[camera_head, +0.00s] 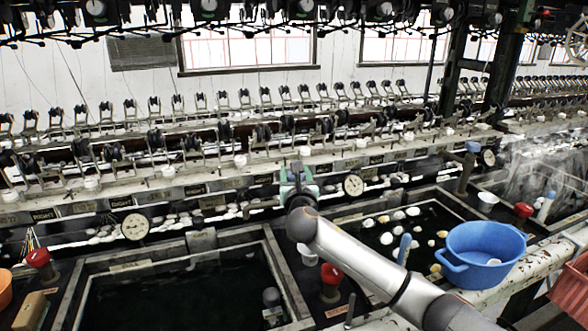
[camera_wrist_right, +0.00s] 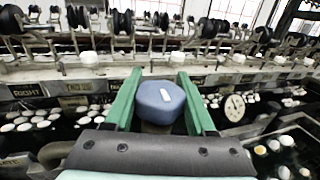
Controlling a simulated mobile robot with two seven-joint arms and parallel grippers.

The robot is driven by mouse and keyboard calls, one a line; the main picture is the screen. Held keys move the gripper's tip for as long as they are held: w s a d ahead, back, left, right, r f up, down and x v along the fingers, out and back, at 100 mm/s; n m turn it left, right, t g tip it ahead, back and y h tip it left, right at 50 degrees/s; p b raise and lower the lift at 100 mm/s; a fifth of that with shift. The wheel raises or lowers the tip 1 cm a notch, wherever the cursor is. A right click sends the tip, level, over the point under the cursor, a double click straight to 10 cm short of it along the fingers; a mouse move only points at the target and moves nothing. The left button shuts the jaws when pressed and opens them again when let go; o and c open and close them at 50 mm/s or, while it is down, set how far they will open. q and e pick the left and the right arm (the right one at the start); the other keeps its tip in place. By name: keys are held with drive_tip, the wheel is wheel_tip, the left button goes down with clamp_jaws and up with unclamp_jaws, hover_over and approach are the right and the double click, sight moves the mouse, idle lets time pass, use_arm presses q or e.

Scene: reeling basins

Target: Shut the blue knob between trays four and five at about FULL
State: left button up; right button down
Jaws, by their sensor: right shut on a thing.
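The blue knob (camera_wrist_right: 160,103) sits between the two green fingers of my right gripper (camera_wrist_right: 157,88) in the right wrist view. A small white mark slants across its top. The fingers are shut on its sides. In the head view my right gripper (camera_head: 298,182) reaches over the divide between two basins, and its fingers and wrist hide this knob. Its scale and any FULL label cannot be read. My left gripper is not in view.
A dark water basin (camera_head: 78,318) lies to the left and a basin with floating cocoons (camera_head: 447,207) to the right. A blue tub (camera_head: 485,252) stands on the right edge. Red knobs (camera_head: 331,272) and round gauges (camera_head: 353,185) stand near the arm. Another blue knob (camera_head: 472,147) is farther right.

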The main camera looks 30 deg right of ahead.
drive_tip(key=shift+c, duration=1.2)
unclamp_jaws()
drive_tip(key=p+v, duration=0.1)
drive_tip(key=v, duration=1.1)
drive_tip(key=shift+s, duration=0.2)
drive_tip(key=shift+a, duration=0.15)
